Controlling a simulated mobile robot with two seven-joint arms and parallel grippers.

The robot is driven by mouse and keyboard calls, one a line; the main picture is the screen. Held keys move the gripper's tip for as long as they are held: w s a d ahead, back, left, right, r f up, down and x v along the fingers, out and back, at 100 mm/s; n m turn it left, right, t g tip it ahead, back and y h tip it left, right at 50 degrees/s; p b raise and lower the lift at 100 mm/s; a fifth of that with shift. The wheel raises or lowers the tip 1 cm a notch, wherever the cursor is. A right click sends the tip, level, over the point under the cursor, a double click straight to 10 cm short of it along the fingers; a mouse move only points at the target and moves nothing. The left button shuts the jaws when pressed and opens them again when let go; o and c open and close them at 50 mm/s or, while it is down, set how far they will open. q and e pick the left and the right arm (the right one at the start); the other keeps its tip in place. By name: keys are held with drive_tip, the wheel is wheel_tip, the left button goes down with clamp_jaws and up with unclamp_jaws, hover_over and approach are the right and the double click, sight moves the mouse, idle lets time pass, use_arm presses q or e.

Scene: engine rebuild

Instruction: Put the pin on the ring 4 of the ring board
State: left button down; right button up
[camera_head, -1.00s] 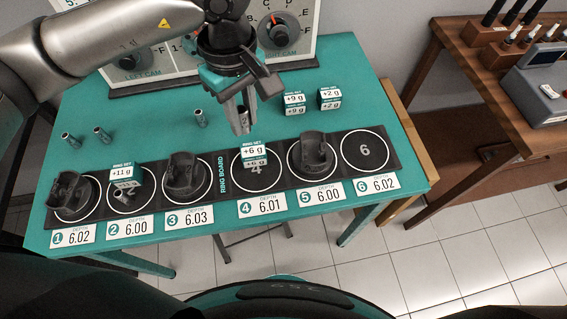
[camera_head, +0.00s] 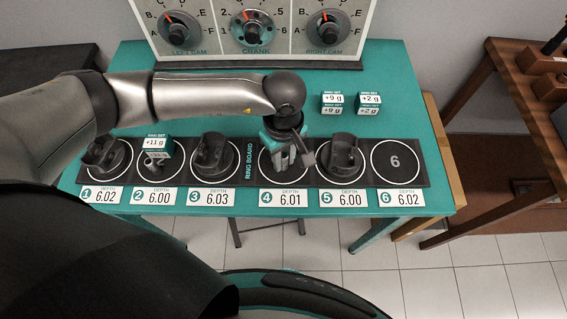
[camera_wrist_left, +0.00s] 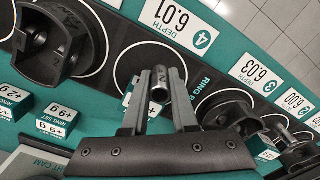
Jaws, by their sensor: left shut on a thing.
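My left gripper (camera_head: 283,158) is over ring 4 (camera_head: 262,170) of the ring board (camera_head: 250,158) in the head view. In the left wrist view, the gripper (camera_wrist_left: 162,88) is shut on a small grey metal pin (camera_wrist_left: 160,86), its hollow end showing between the two fingers. Ring 4's white outline (camera_wrist_left: 128,52) lies beyond the fingertips. A ring set box (camera_wrist_left: 130,92) stands partly hidden behind the left finger there; in the head view the gripper hides it. I cannot tell whether the pin touches the board. My right gripper is not in view.
Black pistons stand on ring 3 (camera_head: 211,152), ring 5 (camera_head: 341,153) and ring 1 (camera_head: 102,153). A +11 g box (camera_head: 157,146) stands on ring 2. Boxes marked +9 g (camera_head: 332,103) and +2 g (camera_head: 369,103) stand behind the board.

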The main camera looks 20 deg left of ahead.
sight(284, 167)
use_arm(q)
drive_tip(key=shift+f, duration=1.55)
drive_tip(key=shift+f+b, duration=0.15)
drive_tip(key=shift+b, duration=0.15)
drive_tip(key=c, duration=0.7)
unclamp_jaws()
wheel_tip(284, 167, up, 12)
drive_tip(key=shift+r, duration=0.2)
